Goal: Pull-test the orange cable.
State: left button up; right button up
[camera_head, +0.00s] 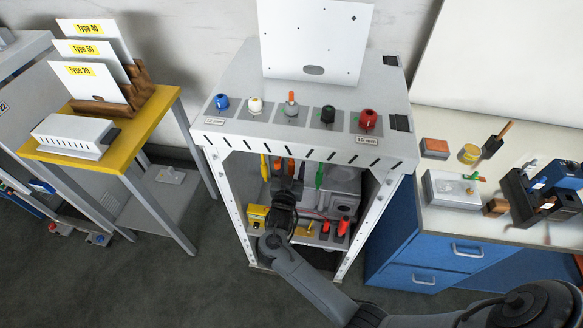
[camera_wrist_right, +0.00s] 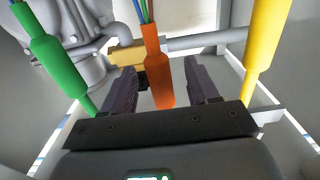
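The orange cable end (camera_wrist_right: 157,75) hangs in the middle of the right wrist view, with thin blue and green wires at its top. My right gripper (camera_wrist_right: 161,72) is open, one finger on each side of it, with gaps visible between. In the head view my right gripper (camera_head: 287,183) is inside the dispenser frame, below its top plate, and the orange cable (camera_head: 290,166) shows just above and partly behind it. An orange-and-grey fitting (camera_head: 291,104) sits on the top plate. My left gripper is not in view.
A green cable (camera_wrist_right: 55,58) and a yellow cable (camera_wrist_right: 263,50) hang either side of my fingers. The frame's legs (camera_head: 370,225) flank my arm. Grey pipework (camera_wrist_right: 85,40) and shelf items lie behind. A yellow table (camera_head: 150,118) stands left, a cluttered workbench (camera_head: 450,228) right.

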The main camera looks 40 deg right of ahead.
jog(key=o, duration=0.7)
jog(key=shift+r, duration=0.1)
